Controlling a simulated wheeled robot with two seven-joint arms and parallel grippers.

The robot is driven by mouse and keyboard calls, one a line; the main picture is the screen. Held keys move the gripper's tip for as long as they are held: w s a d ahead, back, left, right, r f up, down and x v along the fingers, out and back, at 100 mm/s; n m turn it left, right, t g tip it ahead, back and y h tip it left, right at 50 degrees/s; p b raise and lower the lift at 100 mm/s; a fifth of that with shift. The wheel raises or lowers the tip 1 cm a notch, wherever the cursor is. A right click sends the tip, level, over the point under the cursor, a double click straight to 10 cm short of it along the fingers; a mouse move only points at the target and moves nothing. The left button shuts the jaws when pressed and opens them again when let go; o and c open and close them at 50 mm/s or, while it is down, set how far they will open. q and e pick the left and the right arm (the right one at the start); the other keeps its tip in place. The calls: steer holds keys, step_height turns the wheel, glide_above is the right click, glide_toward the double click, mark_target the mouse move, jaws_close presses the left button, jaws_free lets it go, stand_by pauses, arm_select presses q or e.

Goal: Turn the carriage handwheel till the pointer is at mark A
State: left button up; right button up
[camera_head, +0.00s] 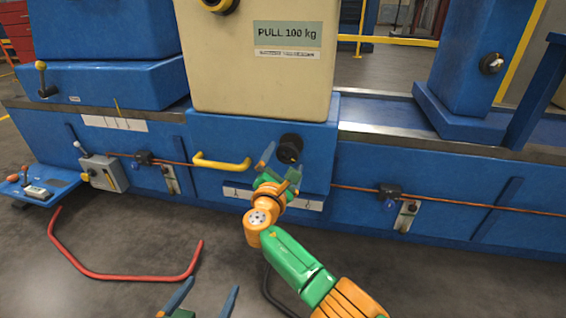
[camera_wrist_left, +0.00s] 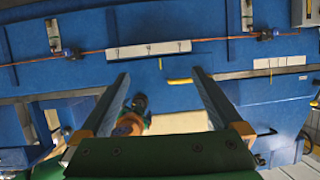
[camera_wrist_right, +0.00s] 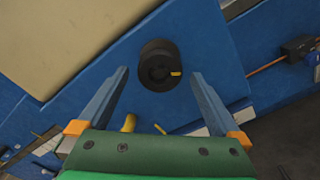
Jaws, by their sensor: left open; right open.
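The black round handwheel (camera_head: 289,148) is on the blue front of the carriage (camera_head: 212,133), under the cream box. It also shows in the right wrist view (camera_wrist_right: 157,62), with a small yellow mark on its face. My right gripper (camera_head: 279,167) is open. In the right wrist view its fingers point towards the handwheel, one on each side; contact is not clear. My left gripper (camera_head: 205,298) is open and empty, low in the head view. A white marked strip (camera_wrist_left: 147,49) has a small yellow pointer (camera_wrist_left: 160,62) beside it; mark letters are unreadable.
A yellow handle (camera_head: 221,163) sticks out left of the handwheel. A second white strip (camera_head: 113,123) with a thin yellow pointer is on the left of the bed. A copper rod (camera_head: 450,200) runs along the front. A red bent rail (camera_head: 125,276) stands over the floor.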

steer(key=shift+s+a+p, duration=0.1)
steer(key=shift+s+p, duration=0.3)
steer(key=shift+p, duration=0.3)
steer(key=shift+s+a+p, duration=0.1)
steer(key=shift+s+p, duration=0.35)
steer(key=shift+p, duration=0.25)
arm_select(q)
steer(key=s+a+f+g+y, duration=0.2)
steer(key=s+a+f+g, duration=0.2)
steer(key=s+f+g, duration=0.6)
steer(key=s+f, duration=0.1)
steer(key=s, duration=0.2)
steer(key=shift+s+f+n, duration=0.25)
steer(key=shift+s+n, duration=0.05)
